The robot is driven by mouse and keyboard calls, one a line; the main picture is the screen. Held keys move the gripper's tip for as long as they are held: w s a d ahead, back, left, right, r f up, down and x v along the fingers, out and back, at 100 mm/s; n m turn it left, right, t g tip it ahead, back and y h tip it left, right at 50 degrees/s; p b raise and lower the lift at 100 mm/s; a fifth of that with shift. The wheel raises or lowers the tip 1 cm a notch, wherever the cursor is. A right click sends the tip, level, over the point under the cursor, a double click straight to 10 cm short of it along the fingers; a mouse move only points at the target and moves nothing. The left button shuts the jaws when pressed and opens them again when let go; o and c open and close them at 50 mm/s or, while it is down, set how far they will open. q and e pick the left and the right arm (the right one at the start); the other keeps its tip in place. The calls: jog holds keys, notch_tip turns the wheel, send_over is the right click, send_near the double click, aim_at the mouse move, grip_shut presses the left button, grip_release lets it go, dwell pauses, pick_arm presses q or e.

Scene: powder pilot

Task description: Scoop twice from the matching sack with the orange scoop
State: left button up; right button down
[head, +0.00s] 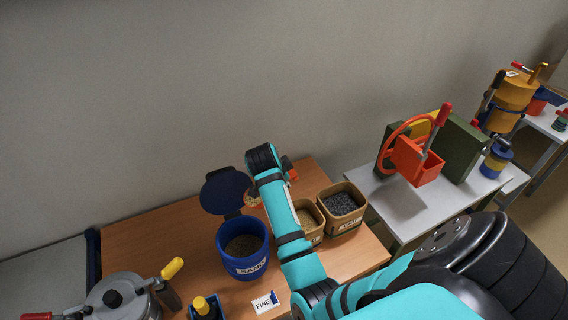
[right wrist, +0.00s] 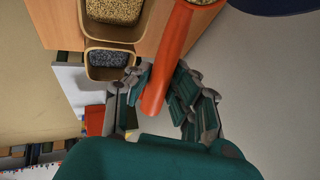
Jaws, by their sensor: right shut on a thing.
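My right gripper (right wrist: 160,95) is shut on the handle of the orange scoop (right wrist: 168,60). The scoop's bowl is at the top edge of the right wrist view, mostly cut off, with tan grains in it. In the head view my right arm hides most of the scoop. A tan sack of pale grains (head: 317,236) and a tan sack of dark grey grains (head: 345,225) stand side by side right of my arm; the pale one is partly hidden. A white card reading FINE (head: 265,302) lies on the table. My left gripper is not in view.
A blue bucket labelled SAND (head: 243,262) stands on the wooden table (head: 150,230), with brown powder inside and its round lid (head: 225,190) raised. A grey pot (head: 122,300) is at front left. A side table (head: 410,210) carries a red-wheeled machine (head: 415,160).

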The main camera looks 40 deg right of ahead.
jog(key=a+r+h, duration=0.1)
jog(key=r+h, duration=0.1)
jog(key=h, duration=0.1)
jog(key=shift+s+a+r, duration=0.1)
jog(key=shift+s+a, duration=0.05)
jog(key=shift+a, duration=0.25)
jog(key=s+a+n+t+h+b, duration=0.2)
jog(key=a+t+h+b, duration=0.3)
jog(key=a+h+b, duration=0.7)
jog(key=a+n+b, duration=0.1)
jog(key=b, duration=0.9)
jog(key=shift+s+a+r+h+b, duration=0.2)
jog(key=shift+r+h+b, duration=0.1)
jog(key=shift+r+h, duration=0.1)
dwell(0.9)
